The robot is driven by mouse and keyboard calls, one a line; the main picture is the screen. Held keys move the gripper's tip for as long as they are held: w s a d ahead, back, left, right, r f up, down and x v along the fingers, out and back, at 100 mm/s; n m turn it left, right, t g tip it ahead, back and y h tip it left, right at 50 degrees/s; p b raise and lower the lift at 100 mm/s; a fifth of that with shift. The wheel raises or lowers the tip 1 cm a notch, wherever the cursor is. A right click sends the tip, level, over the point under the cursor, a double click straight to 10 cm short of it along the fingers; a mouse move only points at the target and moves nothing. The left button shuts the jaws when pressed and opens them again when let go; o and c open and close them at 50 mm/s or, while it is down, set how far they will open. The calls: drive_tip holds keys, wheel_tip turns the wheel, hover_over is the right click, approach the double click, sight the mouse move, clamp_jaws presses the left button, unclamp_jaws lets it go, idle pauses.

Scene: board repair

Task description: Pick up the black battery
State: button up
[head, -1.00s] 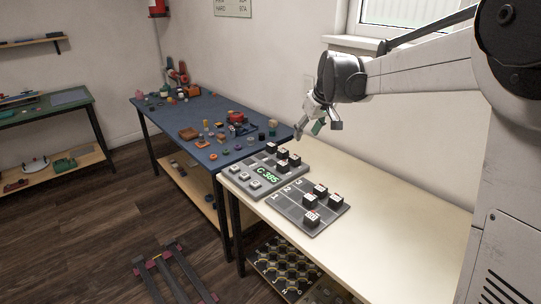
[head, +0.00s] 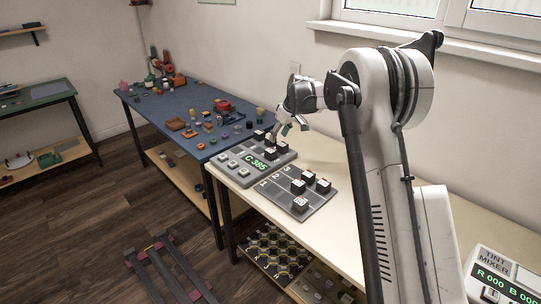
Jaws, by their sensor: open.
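Several small black blocks with pale tops sit on the two grey boards; I cannot tell which one is the black battery. One group, including a block (head: 259,135), stands at the back of the board with the green "C 385" display (head: 231,172). Another group, including a block (head: 300,204), stands on the board numbered 1, 2, 3 (head: 317,207). My gripper (head: 278,137) is open, over the back of the display board and close to the black blocks there. Its fingers partly cover that group, and I cannot tell whether they touch a block.
The cream table (head: 341,215) carries both boards. A blue table (head: 150,107) with many small loose items adjoins it on the left. A device labelled "TINT MIXER" (head: 497,275) stands at the lower right. A dark patterned tray (head: 272,250) lies on the shelf below.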

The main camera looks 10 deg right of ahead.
sight(271, 151)
drive_tip(key=b+x, duration=0.1)
drive_tip(key=x, duration=1)
drive_tip(key=shift+a, duration=0.2)
drive_tip(key=c, duration=1)
